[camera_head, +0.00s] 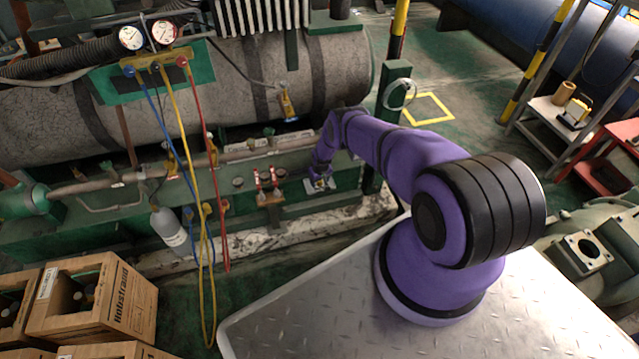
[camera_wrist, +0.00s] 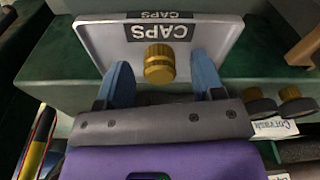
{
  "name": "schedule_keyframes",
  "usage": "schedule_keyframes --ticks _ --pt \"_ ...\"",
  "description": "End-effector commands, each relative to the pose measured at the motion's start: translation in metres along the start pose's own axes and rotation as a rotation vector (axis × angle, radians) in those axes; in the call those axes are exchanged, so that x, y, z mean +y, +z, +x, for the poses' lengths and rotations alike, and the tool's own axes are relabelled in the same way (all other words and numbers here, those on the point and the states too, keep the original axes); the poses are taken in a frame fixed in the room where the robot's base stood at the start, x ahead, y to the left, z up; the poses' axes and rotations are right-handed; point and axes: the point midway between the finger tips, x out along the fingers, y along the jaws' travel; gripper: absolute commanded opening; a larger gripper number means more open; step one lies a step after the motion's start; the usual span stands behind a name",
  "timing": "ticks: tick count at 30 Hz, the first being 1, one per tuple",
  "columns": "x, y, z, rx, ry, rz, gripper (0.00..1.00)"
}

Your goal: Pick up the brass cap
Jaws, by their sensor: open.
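The brass cap (camera_wrist: 159,64) is a gold knurled cylinder on a white tray (camera_wrist: 90,38) labelled CAPS in the wrist view. My gripper (camera_wrist: 164,80) is open, with one blue finger on each side of the cap. Gaps show between the cap and both fingers, and nothing is held. In the head view my gripper (camera_head: 320,184) is at the end of the purple arm, over the white tray (camera_head: 334,184) on the green skid. The cap is too small there to make out clearly.
Several dark round knobs (camera_wrist: 290,93) with a label stand right of the gripper in the wrist view. Red-handled valves (camera_head: 267,180) stand left of the tray. Yellow, blue and red hoses (camera_head: 181,130) hang further left from a gauge manifold (camera_head: 155,64). A large grey tank (camera_head: 240,85) lies behind.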

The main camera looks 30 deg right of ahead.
Motion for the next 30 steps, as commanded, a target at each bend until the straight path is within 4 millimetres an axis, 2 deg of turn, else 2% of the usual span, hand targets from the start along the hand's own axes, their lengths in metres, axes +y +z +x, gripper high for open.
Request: schedule_keyframes --ticks 11,14,18,30 --pt "-0.0002 -0.0001 0.0052 0.001 0.000 0.000 0.62" --pt "-0.0002 -0.0001 0.0052 0.001 0.000 0.000 0.43" --pt "-0.0002 -0.0001 0.0051 0.001 0.000 0.000 0.11" --pt "-0.0001 -0.0007 0.0032 0.001 0.000 0.000 0.09"
